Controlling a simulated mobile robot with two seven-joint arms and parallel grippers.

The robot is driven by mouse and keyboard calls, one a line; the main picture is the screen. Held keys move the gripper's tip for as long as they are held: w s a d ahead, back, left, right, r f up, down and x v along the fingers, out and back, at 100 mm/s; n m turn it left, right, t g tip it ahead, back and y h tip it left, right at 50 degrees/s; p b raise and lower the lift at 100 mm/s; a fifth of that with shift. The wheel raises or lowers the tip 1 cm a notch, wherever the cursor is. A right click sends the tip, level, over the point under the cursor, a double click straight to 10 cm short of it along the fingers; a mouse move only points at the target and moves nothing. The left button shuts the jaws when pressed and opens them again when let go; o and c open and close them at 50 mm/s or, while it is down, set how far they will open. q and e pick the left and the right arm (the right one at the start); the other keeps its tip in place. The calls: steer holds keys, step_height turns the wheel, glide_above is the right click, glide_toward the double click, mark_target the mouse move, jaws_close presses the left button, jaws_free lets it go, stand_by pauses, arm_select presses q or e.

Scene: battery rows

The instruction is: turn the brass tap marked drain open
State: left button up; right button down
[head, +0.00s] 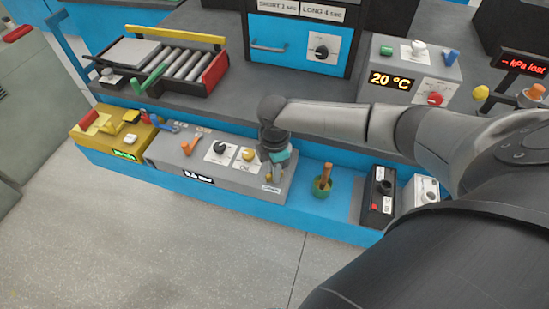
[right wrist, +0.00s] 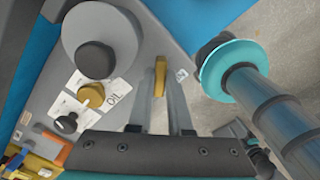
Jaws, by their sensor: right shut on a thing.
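The brass tap (head: 268,177) sits at the right end of the grey box (head: 215,177) on the lower blue shelf. My right gripper (head: 272,168) reaches down over it and partly hides it in the head view. In the right wrist view, my gripper's two fingers (right wrist: 167,100) are closed on the upright brass handle (right wrist: 160,77), one on each side. A small white label (right wrist: 182,74) lies beside it; I cannot read its marking there. My left gripper is not in view.
On the same box stand a yellow knob on an OIL plate (head: 247,155), a black knob (head: 219,147) and an orange lever (head: 189,146). The upper bench edge lies behind.

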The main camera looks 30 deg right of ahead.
steer(key=shift+r+n+p, duration=0.15)
steer(key=shift+n+p, duration=0.3)
steer(key=shift+n, duration=0.45)
steer(key=n+p, duration=0.1)
steer(key=n, duration=0.1)
steer(key=shift+n, duration=0.4)
steer(key=n, duration=0.3)
steer(key=shift+a+p, duration=0.1)
steer(key=shift+p, duration=0.2)
steer(key=shift+n, duration=1)
steer(key=c, duration=0.8)
jaws_free()
steer(key=shift+c, duration=0.2)
